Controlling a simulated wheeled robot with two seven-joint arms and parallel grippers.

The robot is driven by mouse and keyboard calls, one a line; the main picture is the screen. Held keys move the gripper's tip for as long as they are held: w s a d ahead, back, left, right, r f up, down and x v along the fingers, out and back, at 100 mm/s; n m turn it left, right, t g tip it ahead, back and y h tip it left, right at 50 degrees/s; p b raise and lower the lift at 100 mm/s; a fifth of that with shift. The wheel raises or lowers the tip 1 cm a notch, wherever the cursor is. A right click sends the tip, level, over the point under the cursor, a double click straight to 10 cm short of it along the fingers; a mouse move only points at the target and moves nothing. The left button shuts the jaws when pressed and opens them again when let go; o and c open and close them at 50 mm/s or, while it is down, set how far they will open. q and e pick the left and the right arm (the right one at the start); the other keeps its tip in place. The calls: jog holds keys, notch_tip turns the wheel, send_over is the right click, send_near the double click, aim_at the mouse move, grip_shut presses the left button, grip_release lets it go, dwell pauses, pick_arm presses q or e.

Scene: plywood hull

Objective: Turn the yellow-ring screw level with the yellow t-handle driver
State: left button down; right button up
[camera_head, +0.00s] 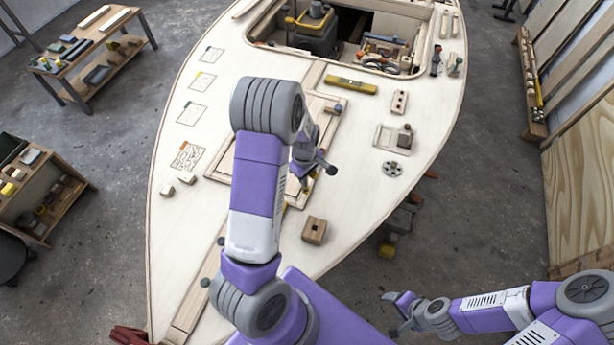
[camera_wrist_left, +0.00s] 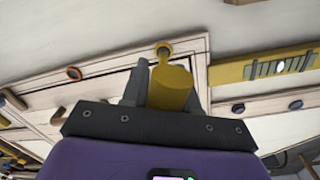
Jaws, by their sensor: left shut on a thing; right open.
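My left gripper (camera_head: 318,168) is over the framed hatch panel (camera_head: 326,101) on the plywood deck. In the left wrist view, its fingers (camera_wrist_left: 150,85) are shut on the thick yellow handle of the t-handle driver (camera_wrist_left: 172,88). The yellow-ring screw (camera_wrist_left: 163,48) shows just beyond the handle's far end, by the panel frame's edge. The driver's tip is hidden, so I cannot tell whether it sits in the screw. In the head view, my arm hides the driver and this screw. My right gripper (camera_head: 396,312) is open and empty, off the hull at lower right.
A yellow level (camera_head: 351,86) lies on the deck beyond the panel. An orange-ringed screw (camera_wrist_left: 73,73) and a blue-ringed one (camera_wrist_left: 296,104) show nearby. A wooden block with a hole (camera_head: 314,230) and a grey disc (camera_head: 393,169) stand on the deck. The cockpit opening (camera_head: 405,22) is behind.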

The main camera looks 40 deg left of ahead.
pick_arm(q)
jog(key=shift+m, duration=0.5)
jog(key=m+b, duration=0.1)
jog(key=m, duration=0.1)
jog(key=shift+f+m, duration=0.1)
jog(key=shift+m, duration=0.3)
jog(key=m, duration=0.2)
jog(key=shift+m, duration=0.4)
jog(key=m+b, duration=0.1)
jog(key=m, duration=0.2)
jog(key=shift+s, duration=0.1)
jog(key=m, duration=0.2)
jog(key=shift+m+g, duration=0.3)
jog(key=shift+m, duration=0.1)
